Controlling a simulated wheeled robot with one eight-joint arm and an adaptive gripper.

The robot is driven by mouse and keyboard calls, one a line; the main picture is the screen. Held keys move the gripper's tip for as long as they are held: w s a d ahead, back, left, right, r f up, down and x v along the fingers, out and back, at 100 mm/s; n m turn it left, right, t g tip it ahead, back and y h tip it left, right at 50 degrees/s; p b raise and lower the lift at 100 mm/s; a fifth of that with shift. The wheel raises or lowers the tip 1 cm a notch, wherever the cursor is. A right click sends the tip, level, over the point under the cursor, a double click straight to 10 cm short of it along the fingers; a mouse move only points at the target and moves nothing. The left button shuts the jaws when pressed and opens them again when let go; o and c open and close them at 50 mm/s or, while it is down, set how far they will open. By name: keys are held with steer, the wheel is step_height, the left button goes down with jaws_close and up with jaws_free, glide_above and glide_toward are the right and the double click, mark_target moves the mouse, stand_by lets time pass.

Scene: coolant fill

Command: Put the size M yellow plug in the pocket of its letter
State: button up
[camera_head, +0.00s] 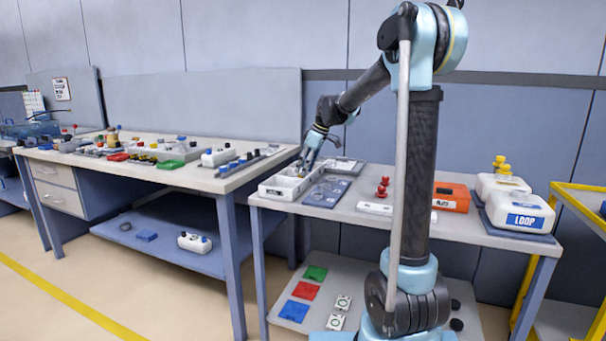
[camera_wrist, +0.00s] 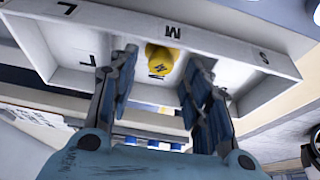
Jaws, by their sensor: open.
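In the wrist view a white tray (camera_wrist: 115,14) has a row of pockets marked L, M and S. The yellow plug (camera_wrist: 163,57) shows in the middle pocket, marked M, near its far wall. My gripper (camera_wrist: 157,70) is open, with one finger on each side of the plug and a gap to it on both sides. Whether the plug rests fully on the pocket floor is hard to tell. In the head view my gripper (camera_head: 307,166) is over the white tray (camera_head: 272,191) at the table's left end; the plug cannot be made out there.
A grey plate with clear rings (camera_head: 326,192) lies right of the tray. Red knobbed pieces (camera_head: 382,187), an orange box (camera_head: 451,197) and white LOOP containers (camera_head: 520,212) stand further right. A crowded workbench (camera_head: 225,186) is close on the left.

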steer(key=v, duration=0.9)
steer(key=shift+r, duration=0.3)
steer(key=shift+d, duration=0.1)
